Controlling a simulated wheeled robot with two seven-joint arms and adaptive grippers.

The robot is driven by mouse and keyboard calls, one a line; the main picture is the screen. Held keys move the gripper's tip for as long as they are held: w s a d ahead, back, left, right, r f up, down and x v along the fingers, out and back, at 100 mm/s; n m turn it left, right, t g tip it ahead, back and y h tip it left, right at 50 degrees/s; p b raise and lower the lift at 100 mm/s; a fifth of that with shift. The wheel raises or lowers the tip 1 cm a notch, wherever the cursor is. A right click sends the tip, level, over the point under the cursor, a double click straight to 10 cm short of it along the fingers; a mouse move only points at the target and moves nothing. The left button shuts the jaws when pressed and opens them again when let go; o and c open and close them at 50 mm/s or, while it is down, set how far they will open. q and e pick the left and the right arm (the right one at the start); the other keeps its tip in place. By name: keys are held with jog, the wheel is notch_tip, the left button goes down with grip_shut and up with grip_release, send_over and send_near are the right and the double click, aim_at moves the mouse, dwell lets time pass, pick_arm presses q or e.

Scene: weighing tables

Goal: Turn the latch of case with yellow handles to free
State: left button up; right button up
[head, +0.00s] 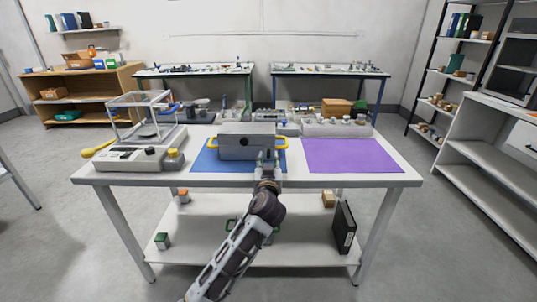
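The grey case (232,151) with yellow handles stands on a blue mat (204,163) at the middle of the table. One yellow handle (212,147) is at its left side and the other (294,144) at its right. A small dark round spot (244,141) shows on its front; I cannot tell whether it is the latch. My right gripper is not in view.
A purple mat (352,156) lies bare at the right of the table (315,181). A balance with a clear shield (140,107) and a yellow-handled tool (97,148) stand at the left. Boxes and small parts line the back edge. The lower shelf (305,222) holds a black binder (344,228).

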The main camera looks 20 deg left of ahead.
aim_at(269, 152)
pick_arm(q)
jog(key=shift+b+x, duration=0.3)
jog(key=shift+x, duration=2.5)
grip_shut()
